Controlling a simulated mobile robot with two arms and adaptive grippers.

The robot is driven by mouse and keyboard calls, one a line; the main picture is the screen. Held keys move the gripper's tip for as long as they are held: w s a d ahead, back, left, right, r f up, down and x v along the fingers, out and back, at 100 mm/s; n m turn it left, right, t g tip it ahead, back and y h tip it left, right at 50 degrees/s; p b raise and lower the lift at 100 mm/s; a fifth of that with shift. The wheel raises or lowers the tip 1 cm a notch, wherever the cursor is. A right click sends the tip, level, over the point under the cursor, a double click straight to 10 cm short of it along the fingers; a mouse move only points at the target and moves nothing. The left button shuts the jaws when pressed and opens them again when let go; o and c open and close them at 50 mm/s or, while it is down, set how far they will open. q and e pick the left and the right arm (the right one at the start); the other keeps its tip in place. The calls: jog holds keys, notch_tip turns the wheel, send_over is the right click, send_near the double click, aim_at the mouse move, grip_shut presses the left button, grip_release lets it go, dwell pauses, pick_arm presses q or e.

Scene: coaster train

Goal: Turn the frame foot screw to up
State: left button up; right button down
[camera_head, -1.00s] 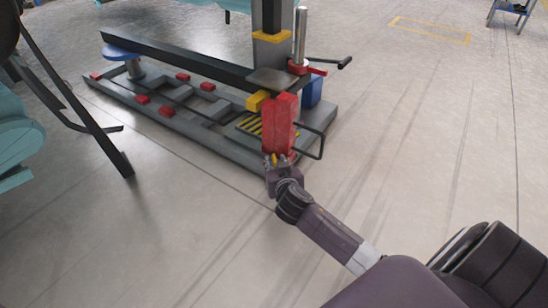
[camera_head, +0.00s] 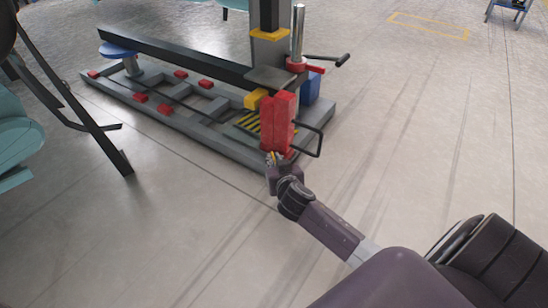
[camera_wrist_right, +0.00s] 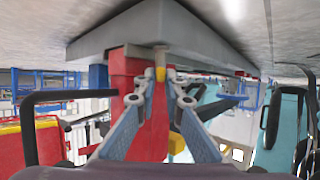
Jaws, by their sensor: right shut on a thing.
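The frame foot screw (camera_wrist_right: 161,74) shows a small yellow part in the right wrist view, against a red block and beside the grey base frame. My right gripper (camera_wrist_right: 160,90) has its two fingertips closed around this yellow part. In the head view my right gripper (camera_head: 274,161) is at the near corner of the grey base frame (camera_head: 222,148), just below the red box (camera_head: 276,122). The screw is mostly hidden there by the fingers. My left gripper is out of view.
A black handle loop (camera_head: 320,142) sticks out right of the red box. A dark post and long beam (camera_head: 180,58) stand on the frame, with a blue round pad (camera_head: 119,51) at its far left. Open floor lies to the right.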

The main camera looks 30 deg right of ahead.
jog(key=n+y+p, duration=0.1)
jog(key=p, duration=0.1)
jog(key=n+y+p, duration=0.1)
jog(key=p, duration=0.2)
jog(key=d+n+y+p, duration=0.1)
jog(key=y+p, duration=0.1)
jog(key=shift+d+r+n+t, duration=0.1)
jog(key=shift+r+n+t, duration=0.3)
jog(key=shift+w+d+f+n+g+y+p, duration=0.1)
jog(key=shift+n+y, duration=0.6)
jog(key=shift+y, duration=0.2)
jog(key=shift+s+d+f+n+g+y+p, duration=0.1)
jog(key=shift+d+n+y+p, duration=0.05)
jog(key=shift+n+y, duration=0.65)
jog(key=shift+w+d+f+n+g+y+p, duration=0.1)
jog(key=shift+n+y, duration=0.5)
jog(key=shift+y, duration=0.4)
jog(key=shift+n+y, duration=0.3)
jog(key=c, duration=2)
grip_release()
jog(key=shift+a, duration=0.1)
jog(key=shift+c, duration=0.2)
